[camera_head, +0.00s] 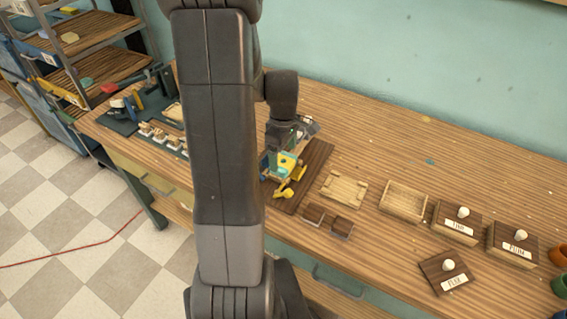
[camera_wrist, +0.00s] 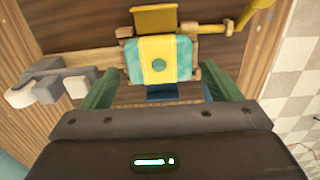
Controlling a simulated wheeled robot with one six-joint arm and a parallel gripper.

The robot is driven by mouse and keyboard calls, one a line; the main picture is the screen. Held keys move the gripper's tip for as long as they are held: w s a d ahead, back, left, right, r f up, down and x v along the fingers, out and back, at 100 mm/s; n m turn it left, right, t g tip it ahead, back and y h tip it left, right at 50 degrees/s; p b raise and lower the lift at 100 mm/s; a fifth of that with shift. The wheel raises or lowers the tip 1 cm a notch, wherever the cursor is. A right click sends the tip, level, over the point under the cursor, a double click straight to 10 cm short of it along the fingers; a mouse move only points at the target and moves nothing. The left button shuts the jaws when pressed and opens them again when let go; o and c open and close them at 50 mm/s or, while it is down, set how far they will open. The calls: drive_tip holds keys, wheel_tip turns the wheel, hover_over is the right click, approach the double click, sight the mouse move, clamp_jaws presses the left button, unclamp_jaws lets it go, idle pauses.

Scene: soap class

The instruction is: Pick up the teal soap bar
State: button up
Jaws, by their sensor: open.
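The teal soap bar (camera_wrist: 183,60) shows in the wrist view with a wide yellow band across its middle and a round teal mark on it. It seems to sit in a small light wooden holder (camera_wrist: 127,42). My gripper (camera_wrist: 160,78) is open, with one green finger on each side of the bar's near end. The fingers look apart from the bar; their height above it is hard to tell. In the head view the bar (camera_head: 287,161) shows in part below my wrist, on a dark brown board (camera_head: 314,160).
Wooden trays (camera_head: 344,188), small dark blocks (camera_head: 313,214) and labelled lidded boxes (camera_head: 456,222) stand to the right. The bench's back right is largely clear.

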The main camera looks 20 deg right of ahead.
sight(283, 164)
drive_tip(key=shift+f, duration=1.4)
drive_tip(key=shift+w, duration=0.1)
drive_tip(key=shift+c, duration=0.2)
drive_tip(key=c, duration=0.7)
drive_tip(key=shift+c, duration=0.2)
